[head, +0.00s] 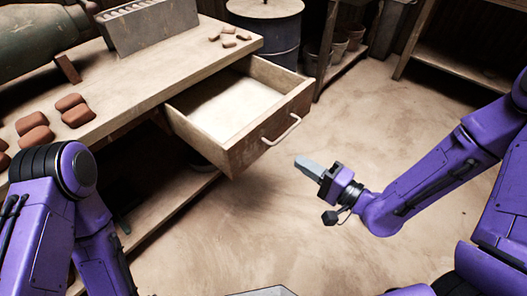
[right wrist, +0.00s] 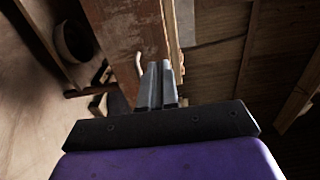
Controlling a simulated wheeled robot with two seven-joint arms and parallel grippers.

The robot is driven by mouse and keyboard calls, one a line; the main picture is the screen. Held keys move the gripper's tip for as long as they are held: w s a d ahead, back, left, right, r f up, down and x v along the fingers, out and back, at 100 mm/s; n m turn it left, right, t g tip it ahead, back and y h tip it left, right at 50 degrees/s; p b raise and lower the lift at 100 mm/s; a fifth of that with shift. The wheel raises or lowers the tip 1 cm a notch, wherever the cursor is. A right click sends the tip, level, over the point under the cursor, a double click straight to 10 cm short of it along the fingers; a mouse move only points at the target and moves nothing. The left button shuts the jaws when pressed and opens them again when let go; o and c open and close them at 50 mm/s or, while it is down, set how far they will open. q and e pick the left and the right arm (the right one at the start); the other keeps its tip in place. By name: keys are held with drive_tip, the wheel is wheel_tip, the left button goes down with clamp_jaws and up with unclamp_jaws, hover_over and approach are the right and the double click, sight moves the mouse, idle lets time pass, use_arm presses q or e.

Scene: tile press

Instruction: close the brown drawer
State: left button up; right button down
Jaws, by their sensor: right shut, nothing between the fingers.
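The brown drawer (head: 245,145) is pulled out from under the workbench in the head view. It is open and looks empty inside. Its front carries a pale bar handle (head: 282,130). My right gripper (head: 305,165) is shut and empty, in front of the drawer and a little right of and below the handle, apart from it in the head view. In the right wrist view the shut fingers (right wrist: 158,85) point toward the brown drawer front (right wrist: 135,40); the handle (right wrist: 139,66) shows just left of the fingertips. My left arm shows at the lower left, but its gripper is not in view.
The workbench top (head: 180,62) holds several reddish tiles (head: 34,140), small brown pieces (head: 228,42) and a grey slotted block (head: 150,22). A dark drum (head: 268,25) stands behind the drawer. Shelves with pots (head: 340,50) stand at the back. The floor (head: 350,110) right of the drawer is clear.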

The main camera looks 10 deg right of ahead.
sight(254, 132)
drive_tip(key=b+x, duration=0.2)
drive_tip(key=x, duration=1)
drive_tip(key=shift+w+a, duration=0.2)
drive_tip(key=shift+a, duration=0.1)
drive_tip(key=shift+w+a, duration=0.3)
drive_tip(key=shift+w, duration=0.1)
